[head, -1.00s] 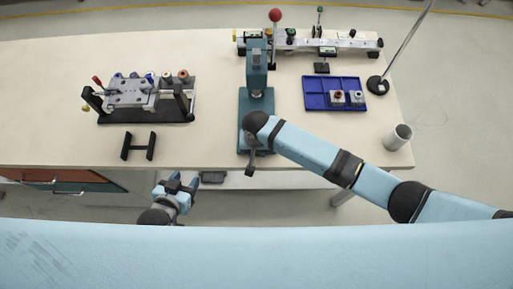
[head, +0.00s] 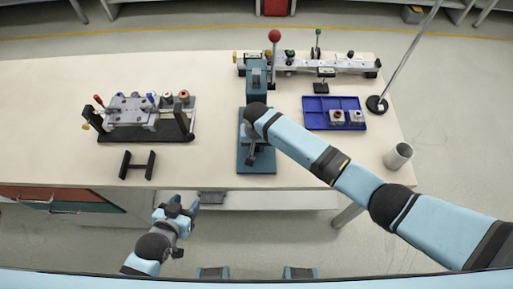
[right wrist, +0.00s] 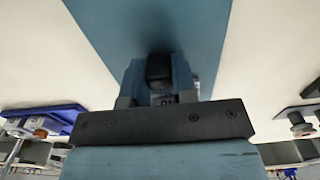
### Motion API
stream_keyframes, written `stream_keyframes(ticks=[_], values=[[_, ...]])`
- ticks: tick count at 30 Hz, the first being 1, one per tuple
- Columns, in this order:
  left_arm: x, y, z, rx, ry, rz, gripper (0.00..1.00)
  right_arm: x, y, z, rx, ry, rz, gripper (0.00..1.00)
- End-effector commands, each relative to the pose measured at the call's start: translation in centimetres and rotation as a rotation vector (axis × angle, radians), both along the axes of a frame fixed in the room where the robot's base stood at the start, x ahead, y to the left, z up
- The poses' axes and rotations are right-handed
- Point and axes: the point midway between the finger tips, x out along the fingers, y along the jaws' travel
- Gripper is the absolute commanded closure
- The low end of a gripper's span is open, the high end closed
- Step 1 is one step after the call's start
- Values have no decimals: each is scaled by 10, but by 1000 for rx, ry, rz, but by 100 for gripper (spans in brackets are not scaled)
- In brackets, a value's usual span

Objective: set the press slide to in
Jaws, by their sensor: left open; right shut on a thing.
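The teal press (head: 257,82) stands on the table, with a red-ball lever at its top and a flat teal base (head: 257,167). My right gripper (head: 250,157) is over the base, in front of the column, partly covered by its own wrist. In the right wrist view its blue fingers (right wrist: 160,75) are shut on a small dark part (right wrist: 159,68), apparently the press slide's grip. The slide itself is mostly hidden, so I cannot tell its exact position. My left gripper (head: 182,206) is open and empty, in front of the table edge.
A clamp fixture (head: 140,118) and a black H-shaped stand (head: 137,165) are on the left. A blue tray (head: 317,113) with small parts, a rail device (head: 345,65), a rod stand (head: 377,104) and a cup (head: 398,156) are on the right.

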Motion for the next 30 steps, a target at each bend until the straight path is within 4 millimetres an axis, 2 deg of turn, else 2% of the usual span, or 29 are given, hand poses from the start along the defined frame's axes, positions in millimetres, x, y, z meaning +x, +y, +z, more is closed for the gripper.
stream_keyframes(ticks=[1,2,3,5,20,26,30], values=[[0,0,0,1,-1,-1,49,4,-1,2,1,-9,-2,100],[0,0,0,1,-1,-1,49,4,-1,3,1,-10,-2,70],[0,0,0,1,-1,-1,49,4,-1,3,1,-9,-2,61],[0,0,0,1,-1,-1,49,4,-1,2,1,-8,-2,49],[1,1,2,2,-3,1,49,-2,-1,2,0,-5,0,49],[1,1,7,2,-2,1,49,-30,-1,2,-1,-5,2,49],[0,2,10,3,-1,1,49,-60,-1,2,-1,-5,3,49]])
